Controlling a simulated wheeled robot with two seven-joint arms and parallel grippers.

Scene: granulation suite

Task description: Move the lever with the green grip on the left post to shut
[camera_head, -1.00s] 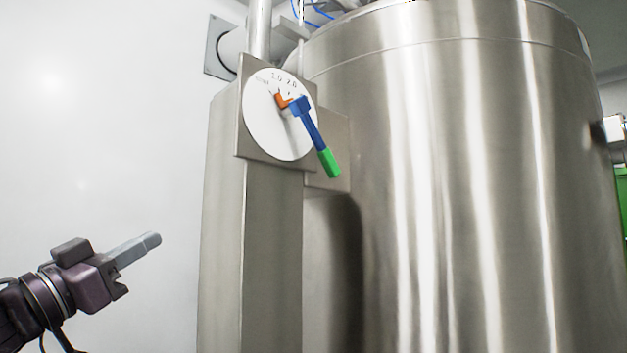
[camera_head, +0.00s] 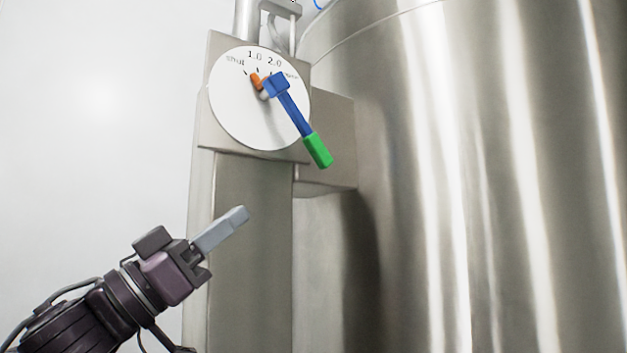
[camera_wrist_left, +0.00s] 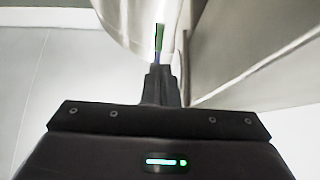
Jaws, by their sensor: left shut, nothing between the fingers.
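The lever has a blue arm (camera_head: 293,108) and a green grip (camera_head: 318,150). It slants down and to the right from its hub on a round white dial (camera_head: 235,120) on the left post. An orange pointer (camera_head: 256,80) at the hub points up and slightly left, near the 1.0 mark; "shut" is printed at the dial's upper left. My left gripper (camera_head: 240,214) is shut and empty, below and left of the grip, apart from it. In the left wrist view the green grip (camera_wrist_left: 159,36) shows beyond the fingertips (camera_wrist_left: 160,72). My right gripper is not in view.
The steel post (camera_head: 250,260) stands behind my left gripper. A large steel vessel (camera_head: 480,200) fills the right side, close behind the lever. A steel bracket (camera_head: 330,140) sits behind the grip.

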